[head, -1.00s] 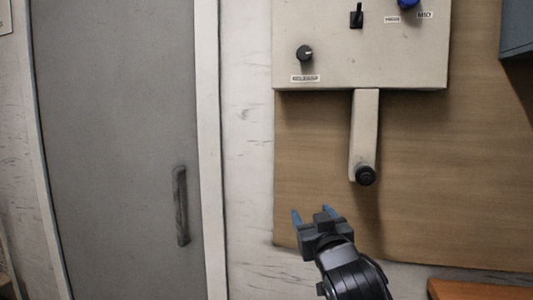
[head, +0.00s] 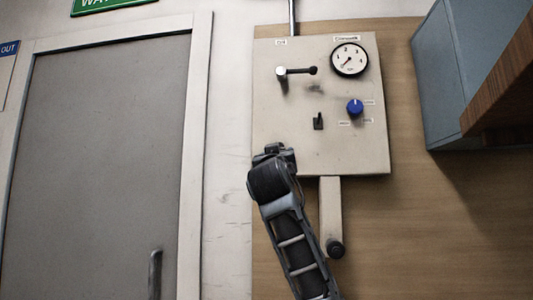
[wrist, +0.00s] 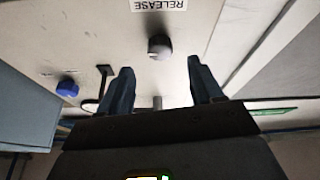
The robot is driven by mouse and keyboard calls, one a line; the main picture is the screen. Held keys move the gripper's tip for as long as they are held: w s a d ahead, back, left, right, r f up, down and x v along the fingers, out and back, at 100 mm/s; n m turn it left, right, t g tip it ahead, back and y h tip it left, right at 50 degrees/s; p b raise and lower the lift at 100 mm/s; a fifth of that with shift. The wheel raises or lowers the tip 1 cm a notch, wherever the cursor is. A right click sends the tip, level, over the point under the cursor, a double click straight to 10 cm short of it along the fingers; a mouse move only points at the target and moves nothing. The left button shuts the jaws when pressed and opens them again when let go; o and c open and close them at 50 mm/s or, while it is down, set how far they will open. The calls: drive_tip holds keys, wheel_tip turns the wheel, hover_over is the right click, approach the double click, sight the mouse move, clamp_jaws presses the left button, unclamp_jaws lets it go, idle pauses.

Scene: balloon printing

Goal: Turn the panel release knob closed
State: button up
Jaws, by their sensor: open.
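The release knob (wrist: 159,47) is a small dark round knob with a pale pointer face, on the cream panel (head: 350,150). It shows in the wrist view beside an upside-down RELEASE label (wrist: 158,5). My gripper (wrist: 161,78) is open, with one finger on each side below the knob in that picture; the knob appears just beyond the fingertips, not gripped. In the head view my gripper (head: 274,150) is at the panel's lower left and hides the knob and its label. I cannot tell the gap between fingers and knob.
The panel also carries a black toggle switch (head: 318,121), a blue knob (head: 355,107), a gauge (head: 349,59) and a lever (head: 296,71). A handle arm (head: 331,220) hangs below it. A grey cabinet (head: 440,85) stands right; a grey door (head: 100,170) is left.

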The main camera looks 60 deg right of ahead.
drive_tip(key=p+x, duration=0.2)
drive_tip(key=x, duration=0.5)
drive_tip(key=shift+d, duration=0.25)
drive_tip(key=shift+w+r, duration=0.1)
drive_tip(key=c, duration=1.1)
